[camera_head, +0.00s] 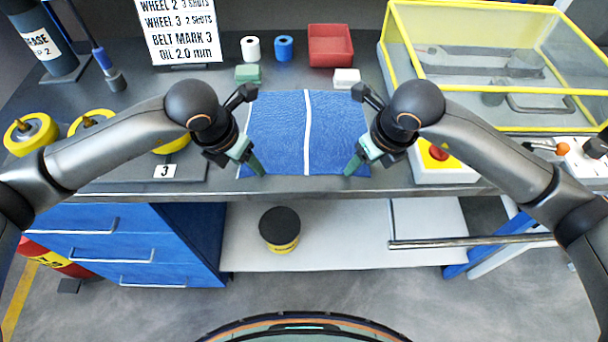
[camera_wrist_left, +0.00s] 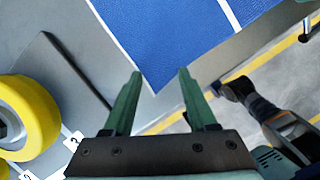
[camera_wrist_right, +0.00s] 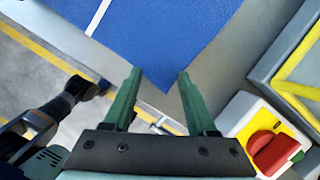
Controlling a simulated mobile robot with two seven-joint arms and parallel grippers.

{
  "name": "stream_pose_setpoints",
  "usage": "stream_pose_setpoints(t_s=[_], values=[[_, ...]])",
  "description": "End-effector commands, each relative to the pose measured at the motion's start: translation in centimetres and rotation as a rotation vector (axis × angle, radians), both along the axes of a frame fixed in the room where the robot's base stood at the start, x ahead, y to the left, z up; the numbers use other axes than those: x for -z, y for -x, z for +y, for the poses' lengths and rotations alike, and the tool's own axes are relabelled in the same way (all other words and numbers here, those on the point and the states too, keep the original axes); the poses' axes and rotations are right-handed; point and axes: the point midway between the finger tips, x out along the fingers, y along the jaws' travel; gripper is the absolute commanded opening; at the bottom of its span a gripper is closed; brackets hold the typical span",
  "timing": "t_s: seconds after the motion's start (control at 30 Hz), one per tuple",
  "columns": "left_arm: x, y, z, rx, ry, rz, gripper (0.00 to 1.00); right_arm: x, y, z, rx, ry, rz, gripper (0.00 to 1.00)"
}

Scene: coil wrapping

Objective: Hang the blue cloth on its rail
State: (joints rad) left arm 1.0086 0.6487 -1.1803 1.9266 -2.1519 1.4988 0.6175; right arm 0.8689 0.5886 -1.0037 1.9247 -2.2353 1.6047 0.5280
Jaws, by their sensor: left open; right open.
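The blue cloth (camera_head: 275,125) lies flat on the grey bench, with a white stripe down its middle. It also shows in the left wrist view (camera_wrist_left: 165,35) and the right wrist view (camera_wrist_right: 170,40). My left gripper (camera_head: 257,168) is open at its near left corner; in the left wrist view the corner lies between and just beyond the fingertips (camera_wrist_left: 160,75). My right gripper (camera_head: 352,168) is open at the near right corner, which points between its fingertips (camera_wrist_right: 159,75). Neither gripper holds the cloth. A metal rail (camera_head: 470,241) runs horizontally below the bench front at the right.
A red push-button box (camera_head: 446,165) stands right of the cloth, before a yellow-framed clear guard (camera_head: 490,89). A red tray (camera_head: 330,45), tape rolls (camera_head: 284,47) and small blocks lie behind the cloth. Yellow wheels (camera_head: 30,133) stand at left. Blue drawers (camera_head: 110,240) are below.

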Motion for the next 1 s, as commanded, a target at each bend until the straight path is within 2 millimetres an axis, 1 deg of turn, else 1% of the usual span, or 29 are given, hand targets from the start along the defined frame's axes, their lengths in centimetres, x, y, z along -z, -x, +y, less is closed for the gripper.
stream_pose_setpoints(t_s=[0.1,0.37,1.0], values=[[0.43,0.0,0.0,0.0,0.0,0.0,0.57,0.43,0.0,0.0,0.0,0.0,0.0,0.57],[0.3,0.02,0.0,0.0,0.0,0.001,0.56,0.45,0.01,0.01,0.0,0.0,0.0,0.56],[0.32,0.04,-0.01,0.0,0.0,0.001,0.2,0.59,0.12,0.0,0.0,0.002,0.005,0.2]])
